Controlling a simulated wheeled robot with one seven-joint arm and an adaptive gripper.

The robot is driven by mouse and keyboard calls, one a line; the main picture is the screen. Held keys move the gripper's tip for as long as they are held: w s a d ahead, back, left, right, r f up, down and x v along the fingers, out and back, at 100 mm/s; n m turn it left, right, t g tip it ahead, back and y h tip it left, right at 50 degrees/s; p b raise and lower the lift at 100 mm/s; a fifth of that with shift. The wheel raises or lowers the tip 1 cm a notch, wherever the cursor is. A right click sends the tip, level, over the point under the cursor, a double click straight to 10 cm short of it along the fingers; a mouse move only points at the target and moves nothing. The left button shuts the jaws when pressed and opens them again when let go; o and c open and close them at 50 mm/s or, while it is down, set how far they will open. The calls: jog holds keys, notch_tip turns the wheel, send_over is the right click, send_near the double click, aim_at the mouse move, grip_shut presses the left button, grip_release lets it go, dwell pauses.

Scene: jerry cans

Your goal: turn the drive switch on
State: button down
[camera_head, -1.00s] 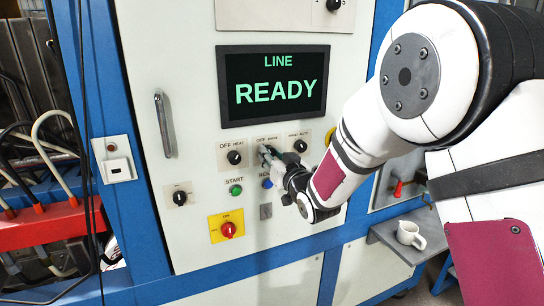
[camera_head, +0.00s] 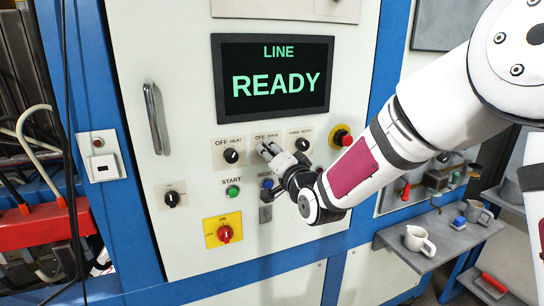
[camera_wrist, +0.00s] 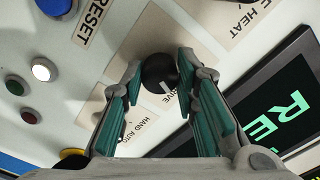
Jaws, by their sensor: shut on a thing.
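The drive switch (camera_wrist: 160,73) is a round black knob with a white mark on a beige plate. In the wrist view it sits between the two teal-padded fingers of my gripper (camera_wrist: 160,78), which is shut on it. In the head view my gripper (camera_head: 268,152) is at the drive plate, and its fingers hide most or all of the knob. The plate's label (camera_head: 268,137) shows "OFF" at its left and "DRIVE". The screen (camera_head: 274,82) reads "LINE READY" in green.
The heat knob (camera_head: 231,156) is close left of my gripper, and the hand/auto knob (camera_head: 302,144) close right. The reset button (camera_head: 267,184), green start button (camera_head: 233,191) and red-yellow switch (camera_head: 225,233) are below. A red emergency button (camera_head: 343,138) is beyond the hand/auto knob.

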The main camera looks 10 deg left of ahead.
jog(key=shift+m, duration=1.1)
jog(key=c, duration=1.2)
grip_release()
jog(key=shift+c, duration=0.2)
jog(key=shift+s+d, duration=0.1)
jog(key=v, duration=1.1)
jog(key=shift+s+d, duration=0.25)
jog(key=shift+s, duration=0.05)
